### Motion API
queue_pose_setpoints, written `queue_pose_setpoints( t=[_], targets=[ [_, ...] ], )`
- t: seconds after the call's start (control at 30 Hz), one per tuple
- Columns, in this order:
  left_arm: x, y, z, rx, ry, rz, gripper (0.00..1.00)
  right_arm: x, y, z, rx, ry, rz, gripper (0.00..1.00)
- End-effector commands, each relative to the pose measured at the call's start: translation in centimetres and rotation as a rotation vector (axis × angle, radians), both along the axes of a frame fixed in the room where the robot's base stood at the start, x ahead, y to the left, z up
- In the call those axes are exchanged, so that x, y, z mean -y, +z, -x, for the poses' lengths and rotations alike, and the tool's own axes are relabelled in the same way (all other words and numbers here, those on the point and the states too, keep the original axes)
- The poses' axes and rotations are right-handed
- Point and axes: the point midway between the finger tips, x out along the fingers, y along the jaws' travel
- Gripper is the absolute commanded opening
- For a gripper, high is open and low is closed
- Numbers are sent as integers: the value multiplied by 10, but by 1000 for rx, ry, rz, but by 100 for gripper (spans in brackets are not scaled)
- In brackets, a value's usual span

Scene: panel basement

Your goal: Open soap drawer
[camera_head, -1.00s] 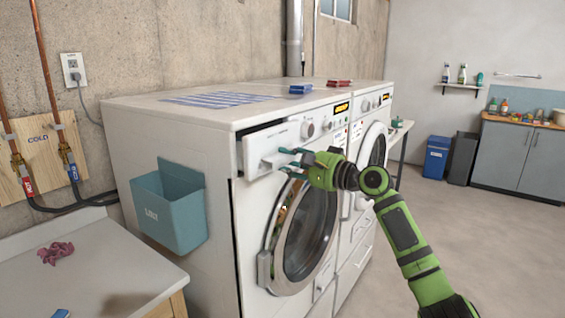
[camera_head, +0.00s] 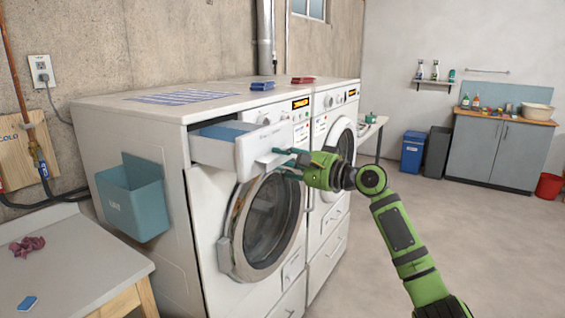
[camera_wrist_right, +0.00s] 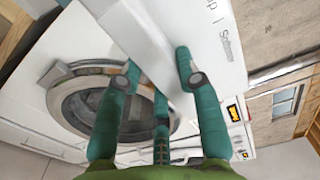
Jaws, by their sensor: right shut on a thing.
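The soap drawer (camera_head: 256,148) is at the upper left of the front washing machine (camera_head: 215,250). It is pulled out, and its blue-grey inside (camera_head: 222,130) shows behind the white front. My right gripper (camera_head: 284,162) is shut on the drawer's handle at the front's right side. In the right wrist view my teal fingers (camera_wrist_right: 160,85) lie on both sides of the white drawer front (camera_wrist_right: 150,40), with the round door (camera_wrist_right: 85,105) beyond. The exact contact at the handle is partly hidden by the fingers. My left gripper is not in view.
A teal lint bin (camera_head: 135,200) hangs on the machine's left side. A table (camera_head: 80,265) with a pink cloth stands at the lower left. A second machine (camera_head: 335,150) stands to the right. The floor (camera_head: 475,250) at the right is clear.

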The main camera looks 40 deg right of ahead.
Motion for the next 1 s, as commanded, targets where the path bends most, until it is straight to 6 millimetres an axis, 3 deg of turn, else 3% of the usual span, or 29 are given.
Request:
queue_pose_setpoints(
  t=[0.03,0.07,0.1,0.57,1.0],
  targets=[
    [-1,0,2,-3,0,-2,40,-2,-5,-1,-12,5,4,0],
    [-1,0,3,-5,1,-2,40,-2,-5,-1,-12,5,4,42],
    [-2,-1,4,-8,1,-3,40,-2,-5,-1,-12,5,4,54],
    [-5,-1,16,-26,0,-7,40,3,-3,8,-6,0,2,54],
    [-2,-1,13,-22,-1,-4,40,33,-4,82,-10,2,3,54]
  ],
)
